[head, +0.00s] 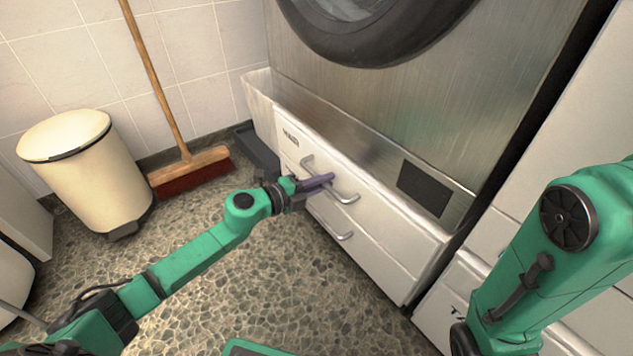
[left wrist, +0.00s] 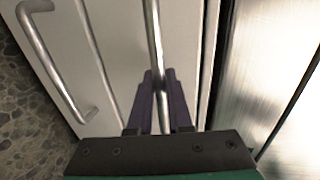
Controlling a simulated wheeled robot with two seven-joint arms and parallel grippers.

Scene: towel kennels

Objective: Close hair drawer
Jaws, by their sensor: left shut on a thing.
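The hair drawer (head: 385,195) is the top white drawer under the steel machine, with a dark printed label at its left end. It stands pulled out, and its open top shows as a long trough. Its bar handle (head: 347,198) is metal; in the left wrist view the handle (left wrist: 153,35) runs between the purple fingers. My left gripper (head: 318,181) is shut on this handle, at the drawer front; it also shows in the left wrist view (left wrist: 160,78). My right arm is at the right, but its gripper is out of view.
A lower drawer with its own handle (head: 331,222) sits below and looks shut. A broom (head: 190,170) leans on the tiled wall beside a cream bin (head: 88,180). The speckled floor (head: 270,280) in front of the drawers is clear.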

